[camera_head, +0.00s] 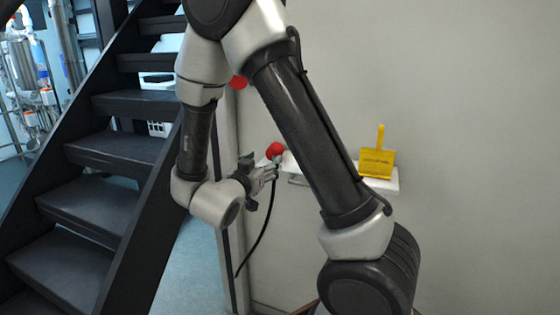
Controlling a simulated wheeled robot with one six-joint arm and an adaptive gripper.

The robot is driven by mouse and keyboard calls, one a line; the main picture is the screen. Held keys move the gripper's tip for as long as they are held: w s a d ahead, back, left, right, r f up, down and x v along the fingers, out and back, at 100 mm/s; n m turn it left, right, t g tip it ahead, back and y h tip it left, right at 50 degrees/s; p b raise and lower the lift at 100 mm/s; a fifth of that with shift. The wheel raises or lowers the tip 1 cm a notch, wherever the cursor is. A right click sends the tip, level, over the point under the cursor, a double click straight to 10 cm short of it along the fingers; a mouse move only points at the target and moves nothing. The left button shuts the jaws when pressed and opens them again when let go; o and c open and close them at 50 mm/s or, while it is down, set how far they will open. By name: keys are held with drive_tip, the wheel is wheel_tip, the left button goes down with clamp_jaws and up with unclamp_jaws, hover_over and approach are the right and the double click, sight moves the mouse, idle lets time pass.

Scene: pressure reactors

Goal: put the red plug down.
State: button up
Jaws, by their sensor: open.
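A round red piece, which looks like the red plug (275,150), is at the left end of a white wall shelf (386,184). A small metallic part shows just below it. My gripper (271,173) is open, with its fingers pointing right, close below the red piece. I cannot tell whether the fingers touch the plug or whether the plug rests on the shelf. A black hose (266,228) hangs down from beside the fingertips. My arm hides the middle of the shelf.
A yellow holder with an upright handle (377,162) stands on the shelf's right part. Another red round thing (238,82) shows higher up, partly behind my arm. Dark stairs (85,205) rise at the left. Metal piping (35,75) is beyond them. The right wall is bare.

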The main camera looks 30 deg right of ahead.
drive_tip(key=w+a+r+n+t+y, duration=0.25)
drive_tip(key=w+a+r+y, duration=0.2)
drive_tip(key=y, duration=0.65)
drive_tip(key=s+a+r+n+g+y, duration=0.2)
drive_tip(key=s+r+n+g+y, duration=0.1)
drive_tip(key=s+n+y, duration=0.2)
drive_tip(key=s+d+n+g+h, duration=0.1)
drive_tip(key=s+d+g, duration=0.2)
drive_tip(key=s, duration=0.8)
drive_tip(key=s+d+n+g+h, duration=0.1)
drive_tip(key=s+d, duration=0.4)
drive_tip(key=s, duration=0.7)
drive_tip(key=shift+s+d+r+n+g, duration=0.15)
drive_tip(key=shift+d+r+n+g, duration=0.25)
drive_tip(key=shift+g, duration=0.85)
drive_tip(key=shift+a, duration=0.1)
